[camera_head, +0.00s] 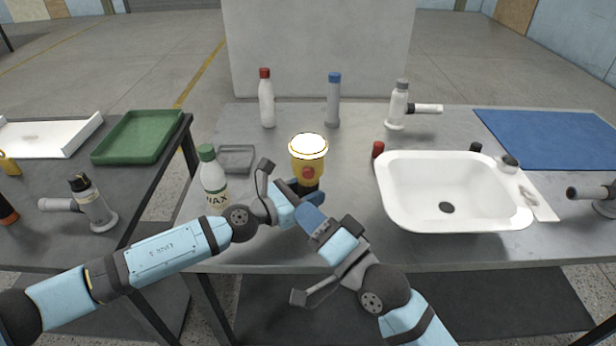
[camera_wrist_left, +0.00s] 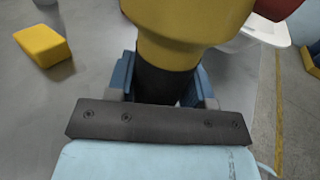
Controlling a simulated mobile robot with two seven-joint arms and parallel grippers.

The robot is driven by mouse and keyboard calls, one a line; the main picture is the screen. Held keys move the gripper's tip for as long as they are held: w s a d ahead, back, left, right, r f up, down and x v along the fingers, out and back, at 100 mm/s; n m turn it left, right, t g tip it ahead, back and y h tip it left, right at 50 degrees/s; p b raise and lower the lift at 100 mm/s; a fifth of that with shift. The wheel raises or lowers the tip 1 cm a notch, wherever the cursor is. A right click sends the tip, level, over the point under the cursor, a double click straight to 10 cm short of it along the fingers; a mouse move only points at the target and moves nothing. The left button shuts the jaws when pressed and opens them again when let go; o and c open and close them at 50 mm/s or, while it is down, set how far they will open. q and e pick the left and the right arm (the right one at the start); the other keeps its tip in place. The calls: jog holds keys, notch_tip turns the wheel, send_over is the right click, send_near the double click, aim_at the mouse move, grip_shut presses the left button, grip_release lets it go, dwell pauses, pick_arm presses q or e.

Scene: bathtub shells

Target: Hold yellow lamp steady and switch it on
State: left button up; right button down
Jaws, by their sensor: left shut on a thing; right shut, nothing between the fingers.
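The yellow lamp (camera_head: 300,159) stands upright near the middle of the grey table, with a bright white top and a red button (camera_head: 308,173) on its near side. My left gripper (camera_head: 306,190) is shut on the lamp's black lower part. The left wrist view shows the yellow body (camera_wrist_left: 185,22) above the black grip (camera_wrist_left: 165,85) between my fingers. My right gripper (camera_head: 308,214) is shut and empty, just in front of and below the button, near the left fingers. Whether the two grippers touch cannot be told. The lamp's foot is hidden.
A white sink (camera_head: 390,196) is right of the lamp, with a red-capped item (camera_head: 378,149) at its edge. A green-capped bottle (camera_head: 212,172) and grey tray (camera_head: 236,158) are left. Several bottles stand behind. A yellow block (camera_wrist_left: 43,45) shows in the wrist view.

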pick_arm(q)
jog(key=o, duration=1.1)
